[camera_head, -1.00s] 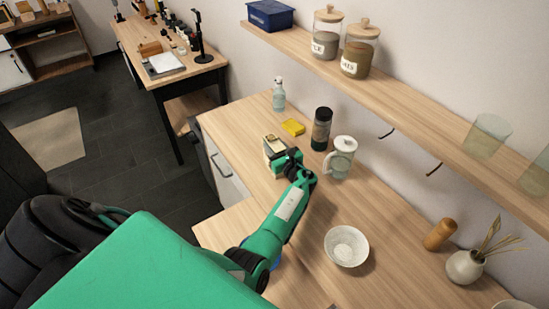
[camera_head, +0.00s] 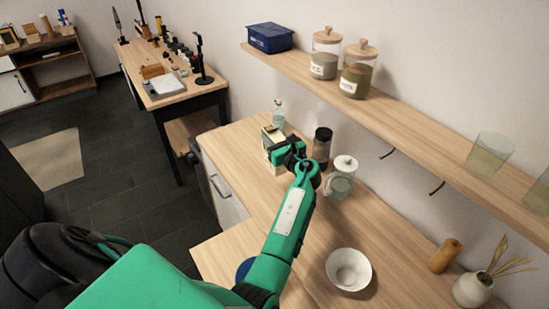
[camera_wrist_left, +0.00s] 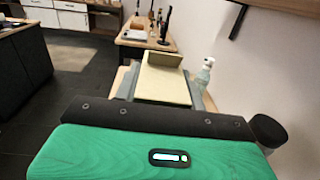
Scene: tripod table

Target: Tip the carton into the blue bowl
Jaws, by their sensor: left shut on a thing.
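The carton (camera_head: 270,139), a pale cream box, is between the fingers of my left gripper (camera_head: 279,150), which is shut on it. It looks upright and seems held above the far part of the counter. In the left wrist view the carton (camera_wrist_left: 164,82) fills the space between the fingers. A blue rounded thing, likely the blue bowl (camera_head: 243,267), shows beside my left forearm near the counter's front edge. My arm hides most of it, so its inside cannot be seen. My right gripper is not in view.
A white bowl (camera_head: 348,270) stands right of my arm. A mug with a white lid (camera_head: 342,178), a dark-lidded jar (camera_head: 322,146) and a pump bottle (camera_head: 279,117) stand near the carton. A wooden shelf (camera_head: 400,122) overhangs the counter's back. The counter's middle is fairly clear.

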